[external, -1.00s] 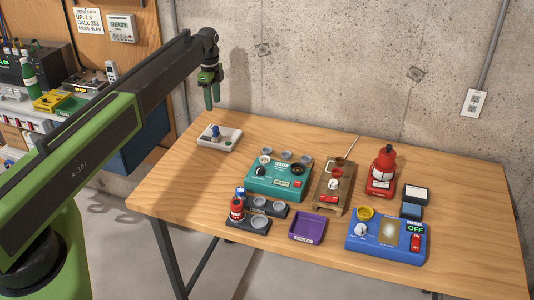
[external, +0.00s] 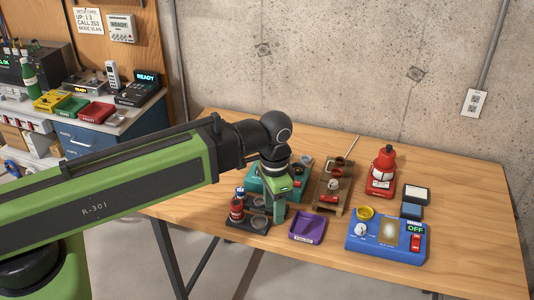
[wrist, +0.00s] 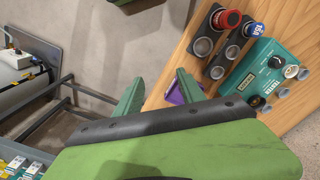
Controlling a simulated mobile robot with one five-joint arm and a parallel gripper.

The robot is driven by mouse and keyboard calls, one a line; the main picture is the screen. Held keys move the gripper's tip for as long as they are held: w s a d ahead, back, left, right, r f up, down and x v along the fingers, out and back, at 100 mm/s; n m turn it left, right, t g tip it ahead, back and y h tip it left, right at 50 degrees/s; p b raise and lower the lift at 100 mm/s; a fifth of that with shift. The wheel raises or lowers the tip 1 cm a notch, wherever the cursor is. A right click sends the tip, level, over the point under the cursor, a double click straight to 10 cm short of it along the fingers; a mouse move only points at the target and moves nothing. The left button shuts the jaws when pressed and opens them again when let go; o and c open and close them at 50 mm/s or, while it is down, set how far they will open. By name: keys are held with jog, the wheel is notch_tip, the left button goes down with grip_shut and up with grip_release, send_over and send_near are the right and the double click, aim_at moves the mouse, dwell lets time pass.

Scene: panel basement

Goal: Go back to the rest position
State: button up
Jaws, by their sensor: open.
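My gripper (external: 278,208) has green fingers pointing down over the front left part of the wooden table, in front of the teal device (external: 252,184). In the wrist view my gripper (wrist: 158,92) is open, its fingers apart with nothing between them. My green and black arm reaches across from the left and hides part of the table's left side. No mark of a rest position shows.
A wooden stand (external: 330,190), red device (external: 382,173) and blue device (external: 386,240) stand farther right. The table's right end is clear.

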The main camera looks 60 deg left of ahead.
jog(key=shift+n, duration=0.5)
jog(key=s+d, duration=0.1)
jog(key=d, duration=0.1)
jog(key=s+d, duration=0.1)
jog(key=d, duration=0.1)
jog(key=shift+s, duration=0.35)
notch_tip(320, 180, down, 11)
jog(key=b, duration=1)
jog(key=shift+r, duration=0.2)
